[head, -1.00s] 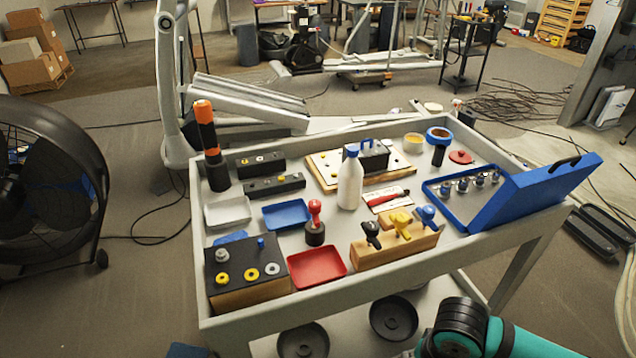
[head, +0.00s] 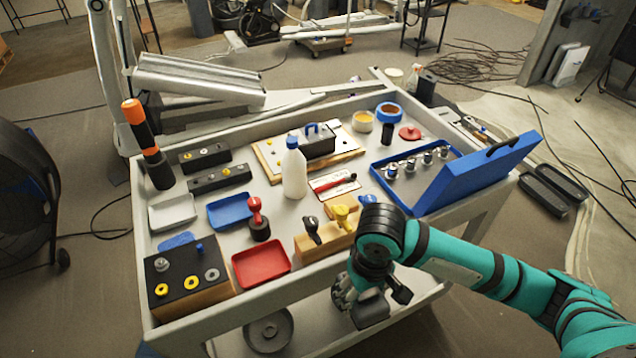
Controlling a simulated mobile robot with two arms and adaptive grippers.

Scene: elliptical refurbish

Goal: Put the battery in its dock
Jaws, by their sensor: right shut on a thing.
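A black box with a blue handle (head: 318,141), the thing most like a battery, sits on a light wooden board (head: 270,155) toward the back middle of the cart. I cannot tell which part is its dock. My right gripper (head: 370,305) hangs over the cart's front edge, pointing down and well apart from the black box. It is shut on a small dark block (head: 371,310), partly hidden and hard to identify. My left gripper is out of view.
The cart top is crowded. A white bottle (head: 294,170) stands before the board. A wooden block with knobs (head: 318,244), a red tray (head: 261,264) and a black-topped box (head: 187,279) line the front. An open blue case (head: 470,180) stands at right.

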